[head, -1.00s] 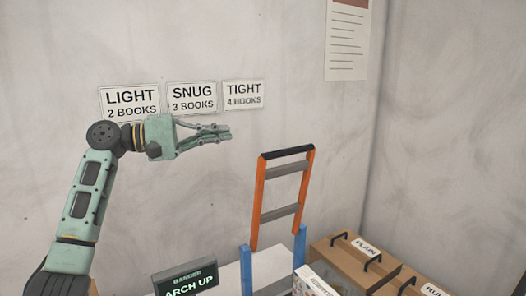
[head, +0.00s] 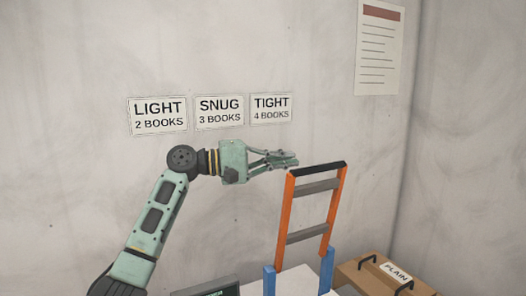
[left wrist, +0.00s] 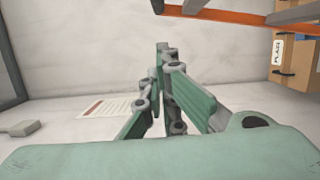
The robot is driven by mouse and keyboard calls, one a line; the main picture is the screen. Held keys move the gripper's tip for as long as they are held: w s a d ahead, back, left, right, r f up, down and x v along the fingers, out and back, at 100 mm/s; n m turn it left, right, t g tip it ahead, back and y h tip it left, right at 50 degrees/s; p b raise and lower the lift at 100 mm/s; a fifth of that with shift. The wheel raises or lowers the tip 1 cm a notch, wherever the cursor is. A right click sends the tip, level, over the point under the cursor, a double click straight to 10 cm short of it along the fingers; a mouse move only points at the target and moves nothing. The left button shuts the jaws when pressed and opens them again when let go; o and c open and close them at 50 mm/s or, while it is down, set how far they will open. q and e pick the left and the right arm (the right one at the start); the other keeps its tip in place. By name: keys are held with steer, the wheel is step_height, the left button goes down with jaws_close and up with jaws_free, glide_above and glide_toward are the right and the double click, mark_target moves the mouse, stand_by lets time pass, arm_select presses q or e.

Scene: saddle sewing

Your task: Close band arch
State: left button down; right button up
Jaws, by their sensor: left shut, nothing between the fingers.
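The band arch (head: 289,220) is an orange upright frame with grey crossbars and a black top bar (head: 318,169). It stands raised on blue posts (head: 269,281) at the lower middle of the head view. Part of the orange frame (left wrist: 232,16) and the dark bar also show at the top of the left wrist view. My left gripper (head: 296,161) is shut and empty. In the head view its fingertips are just left of the arch's top bar and slightly above it; contact cannot be told. It also shows in the left wrist view (left wrist: 162,46). My right gripper is not in view.
A wooden drawer box (head: 350,268) labelled PLAIN stands right of the arch. A dark display unit (head: 222,291) is at the bottom edge, mostly cut off. Wall signs LIGHT (head: 158,116), SNUG (head: 219,112) and TIGHT (head: 271,109) hang behind my arm.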

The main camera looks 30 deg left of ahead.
arm_select(q)
steer(key=d, duration=0.1)
steer(key=s+d+p, duration=0.1)
steer(key=d, duration=0.1)
steer(key=shift+s+d, duration=0.35)
steer(key=shift+s, duration=0.05)
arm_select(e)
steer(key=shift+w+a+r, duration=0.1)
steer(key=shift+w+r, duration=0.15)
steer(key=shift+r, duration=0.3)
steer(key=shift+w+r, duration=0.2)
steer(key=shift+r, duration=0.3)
